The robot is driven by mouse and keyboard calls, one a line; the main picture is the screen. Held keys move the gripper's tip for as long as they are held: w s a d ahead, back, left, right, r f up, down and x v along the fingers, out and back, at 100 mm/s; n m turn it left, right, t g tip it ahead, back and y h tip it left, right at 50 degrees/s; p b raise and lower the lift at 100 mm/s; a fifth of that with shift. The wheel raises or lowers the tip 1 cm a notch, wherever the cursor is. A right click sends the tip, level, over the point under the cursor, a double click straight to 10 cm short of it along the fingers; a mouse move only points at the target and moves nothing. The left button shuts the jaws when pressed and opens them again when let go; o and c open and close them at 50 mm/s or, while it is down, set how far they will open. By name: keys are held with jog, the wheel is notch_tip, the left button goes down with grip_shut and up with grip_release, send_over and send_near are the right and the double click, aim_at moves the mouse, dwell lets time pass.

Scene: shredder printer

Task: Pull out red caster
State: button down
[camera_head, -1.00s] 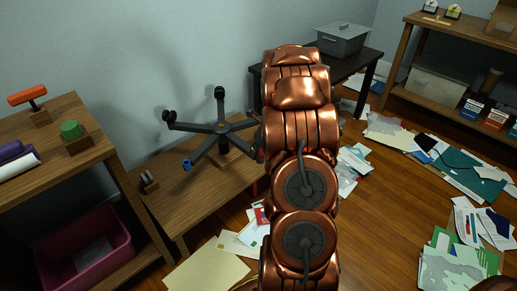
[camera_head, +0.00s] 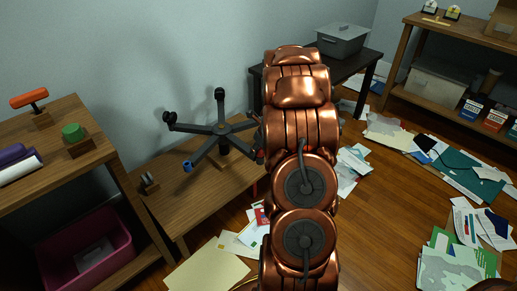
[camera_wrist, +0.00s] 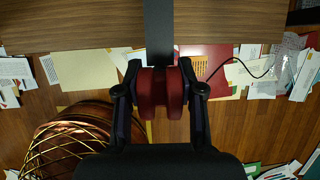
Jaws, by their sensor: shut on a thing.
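A dark star-shaped chair base (camera_head: 221,129) stands over the wooden bench in the head view, with a blue caster (camera_head: 187,166) on its near leg and black casters on other legs. In the wrist view, my gripper (camera_wrist: 161,90) is shut on the red caster (camera_wrist: 152,94), with one finger on each side of its two wheels. A dark leg (camera_wrist: 158,30) runs down from the top edge to the caster; whether the stem is still seated in it is hidden. In the head view my arm hides the gripper and most of the red caster.
The wooden bench (camera_head: 170,205) carries a small holder (camera_head: 149,183). A shelf at left holds a green-topped block (camera_head: 72,132) and an orange-handled tool (camera_head: 29,96); a magenta bin (camera_head: 85,250) sits below. Papers litter the floor. A grey box (camera_head: 341,40) stands on a dark table.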

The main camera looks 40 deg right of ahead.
jog(key=shift+r+p, duration=0.5)
jog(key=shift+p, duration=0.15)
jog(key=c, duration=1.3)
grip_release()
jog(key=shift+c, duration=0.2)
grip_shut()
jog(key=shift+f, duration=0.1)
jog(key=shift+r+p, duration=0.65)
jog(key=shift+p, duration=0.55)
